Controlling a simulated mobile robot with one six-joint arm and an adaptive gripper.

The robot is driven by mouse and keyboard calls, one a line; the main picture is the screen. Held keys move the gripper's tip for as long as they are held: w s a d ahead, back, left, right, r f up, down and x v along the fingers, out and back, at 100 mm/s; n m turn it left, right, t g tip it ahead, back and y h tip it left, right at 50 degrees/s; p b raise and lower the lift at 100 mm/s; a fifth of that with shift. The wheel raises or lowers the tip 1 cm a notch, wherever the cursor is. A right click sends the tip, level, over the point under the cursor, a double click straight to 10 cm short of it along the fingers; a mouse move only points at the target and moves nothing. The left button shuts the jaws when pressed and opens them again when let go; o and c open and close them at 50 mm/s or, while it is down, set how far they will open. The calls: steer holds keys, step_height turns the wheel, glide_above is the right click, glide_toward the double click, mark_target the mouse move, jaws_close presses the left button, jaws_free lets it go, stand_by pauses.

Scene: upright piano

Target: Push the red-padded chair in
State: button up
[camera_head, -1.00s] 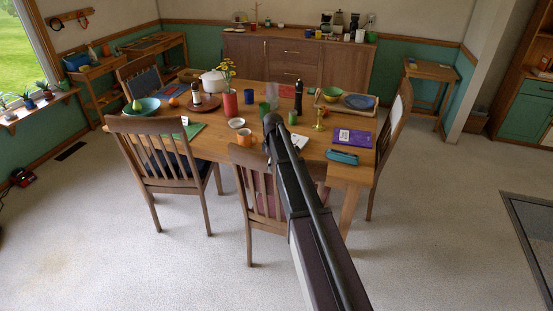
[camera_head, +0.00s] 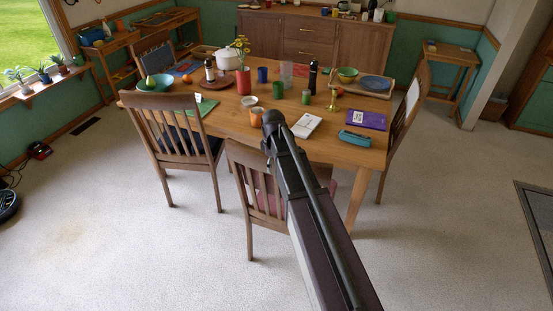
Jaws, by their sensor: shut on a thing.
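The red-padded chair (camera_head: 240,162) stands upright at the near side of the wooden dining table (camera_head: 340,152). Its slatted back faces me. Part of its red seat pad (camera_head: 321,192) shows to the right of my arm, and some shows between the slats. The seat's far side is near or under the table edge; the exact overlap is hidden. My gripper (camera_head: 271,122) is at the top of the chair's back and shut on it. The arm hides the right part of the back, and the finger contact is too small to see clearly.
A dark-padded chair (camera_head: 162,107) stands close on the left, another chair (camera_head: 404,112) at the table's right end. The table holds cups, a purple book (camera_head: 366,119) and a teal case (camera_head: 355,138). Carpet (camera_head: 150,255) is clear in front.

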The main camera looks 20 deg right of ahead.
steer(key=shift+s+a, duration=0.25)
steer(key=shift+s, duration=0.15)
steer(key=shift+r, duration=0.1)
step_height(320, 180, up, 16)
steer(key=p, duration=1.6)
stand_by(1.2)
steer(key=shift+w, duration=0.1)
stand_by(0.4)
steer(key=shift+w+d+f+b, duration=0.2)
steer(key=shift+w+f+b, duration=0.05)
steer(key=shift+f+b, duration=0.35)
steer(key=shift+w+d+f+b, duration=0.2)
steer(key=shift+w+f+b, duration=0.05)
steer(key=shift+f+b, duration=0.3)
steer(key=shift+f, duration=0.25)
step_height(320, 180, down, 13)
steer(key=b, duration=1.3)
steer(key=shift+f+b, duration=0.15)
steer(key=shift+b, duration=0.2)
